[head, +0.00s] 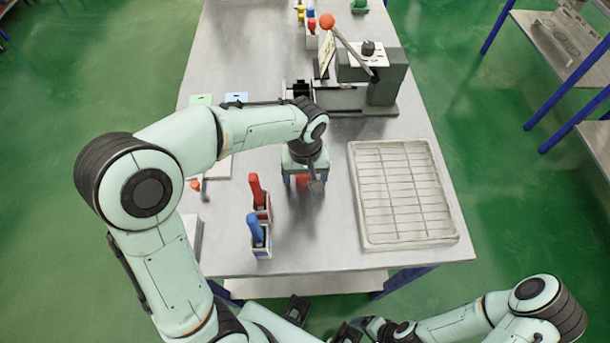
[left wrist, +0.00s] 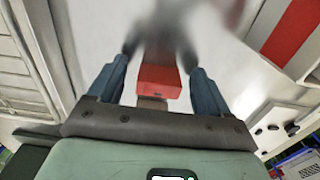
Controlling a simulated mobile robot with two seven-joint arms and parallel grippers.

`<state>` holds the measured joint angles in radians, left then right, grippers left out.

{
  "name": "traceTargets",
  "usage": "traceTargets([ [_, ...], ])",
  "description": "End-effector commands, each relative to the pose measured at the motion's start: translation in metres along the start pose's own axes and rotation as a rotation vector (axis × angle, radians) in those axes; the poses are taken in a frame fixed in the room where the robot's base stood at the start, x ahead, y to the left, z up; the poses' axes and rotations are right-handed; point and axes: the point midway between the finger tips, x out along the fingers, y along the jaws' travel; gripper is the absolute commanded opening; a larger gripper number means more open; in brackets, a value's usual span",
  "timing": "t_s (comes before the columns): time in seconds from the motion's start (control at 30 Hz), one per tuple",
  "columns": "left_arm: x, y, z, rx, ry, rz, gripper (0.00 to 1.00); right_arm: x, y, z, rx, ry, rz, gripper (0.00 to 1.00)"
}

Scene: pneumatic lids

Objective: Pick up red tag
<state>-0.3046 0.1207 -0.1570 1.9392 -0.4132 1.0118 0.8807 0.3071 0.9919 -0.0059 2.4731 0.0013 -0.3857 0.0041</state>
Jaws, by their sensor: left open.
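The red tag (left wrist: 158,82) shows as a small red block in the left wrist view, between the two fingers of my left gripper (left wrist: 160,66). I cannot tell whether the fingers touch it; a gap shows on each side. In the head view a bit of red (head: 302,180) shows under my left gripper (head: 304,184), mostly hidden by the hand. The left gripper is open and points down, low over the table. My right gripper (head: 350,331) is at the bottom edge of the head view, off the table; its jaws are unclear.
A red item (head: 256,190) and a blue item (head: 255,229) stand in small holders to the left. A wire rack tray (head: 357,225) lies on the right. A grey machine with a red-knobbed lever (head: 327,22) stands behind. Bare table lies in front of the left gripper.

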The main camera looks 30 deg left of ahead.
Motion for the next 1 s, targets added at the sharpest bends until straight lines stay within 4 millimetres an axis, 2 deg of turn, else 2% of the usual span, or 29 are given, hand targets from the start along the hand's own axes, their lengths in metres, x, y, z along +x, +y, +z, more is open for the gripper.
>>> traceTargets([
  [0.07,0.0,0.0,0.0,0.0,0.0,0.0,0.79,0.0,0.0,0.0,0.0,0.0,0.0,0.85],
  [0.1,-0.001,0.0,0.0,0.0,0.0,0.0,0.75,0.0,0.0,0.0,0.0,0.0,0.0,0.85],
  [0.27,-0.001,0.0,0.0,0.0,0.0,0.0,0.24,0.0,0.0,0.0,0.0,0.0,0.0,0.85],
  [0.73,-0.006,0.0,-0.001,0.0,0.002,0.002,0.23,-0.001,-0.001,0.0,0.0,0.001,0.0,0.85],
  [0.87,-0.02,0.001,-0.001,0.0,0.003,0.002,0.23,-0.003,-0.002,-0.001,0.0,0.002,-0.001,0.85],
  [1.0,-0.048,0.001,-0.001,0.001,0.006,0.005,0.23,-0.008,-0.004,-0.002,-0.001,0.004,-0.001,0.85],
])
